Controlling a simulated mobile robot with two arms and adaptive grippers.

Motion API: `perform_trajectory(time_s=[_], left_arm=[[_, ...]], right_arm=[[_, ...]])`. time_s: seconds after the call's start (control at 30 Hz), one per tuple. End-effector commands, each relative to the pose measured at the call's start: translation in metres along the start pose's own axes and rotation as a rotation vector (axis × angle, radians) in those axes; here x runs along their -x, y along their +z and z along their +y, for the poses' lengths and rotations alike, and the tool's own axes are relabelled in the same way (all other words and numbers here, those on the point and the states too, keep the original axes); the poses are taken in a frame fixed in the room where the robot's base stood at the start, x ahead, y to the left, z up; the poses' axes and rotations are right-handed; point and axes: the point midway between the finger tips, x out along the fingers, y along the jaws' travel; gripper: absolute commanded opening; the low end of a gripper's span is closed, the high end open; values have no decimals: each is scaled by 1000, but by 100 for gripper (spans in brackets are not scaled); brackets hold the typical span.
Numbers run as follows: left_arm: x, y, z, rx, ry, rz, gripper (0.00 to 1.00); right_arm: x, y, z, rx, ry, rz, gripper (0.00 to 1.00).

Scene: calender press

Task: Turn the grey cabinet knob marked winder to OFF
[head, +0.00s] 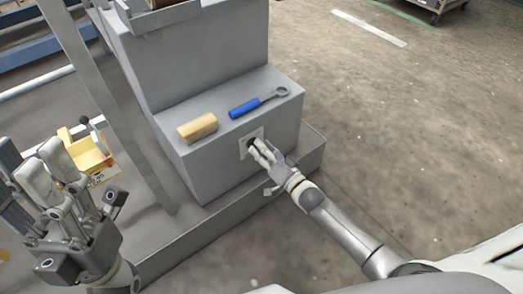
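The grey cabinet (215,172) stands at the middle of the head view. A small pale plate (244,153) with a dark knob (250,141) is on its front face. The knob is mostly hidden by my fingers, and its marking and pointer cannot be read. My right gripper (259,149) reaches in from the lower right with its fingertips at the knob. I cannot tell whether they are closed on it. My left gripper (25,165) is at the far left, fingers up and apart, empty and well away from the cabinet.
A yellow-tan block (198,127) and a blue-handled ring tool (259,102) lie on the cabinet's top ledge. A grey upright post (118,125) stands left of the cabinet. A yellow item (90,156) is behind my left gripper. The floor (410,130) at right is clear.

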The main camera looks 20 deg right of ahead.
Motion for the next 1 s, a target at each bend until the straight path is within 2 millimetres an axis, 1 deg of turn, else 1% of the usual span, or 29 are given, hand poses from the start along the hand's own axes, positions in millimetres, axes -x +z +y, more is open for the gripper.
perform_trajectory(time_s=[0.1,0.37,0.4,0.47,0.63,1.0], left_arm=[[2,-5,0,2,0,25,40],[2,-6,0,2,0,31,40],[2,-6,0,2,0,31,40],[2,-6,0,2,0,31,40],[2,-6,1,2,1,30,40],[0,-6,1,2,0,29,40]], right_arm=[[-5,0,0,0,-1,0,31],[-6,0,0,0,0,0,31],[-6,0,0,0,0,0,30],[-6,0,0,0,0,0,22],[-6,0,0,1,0,0,0],[-6,0,-1,25,0,0,0]])
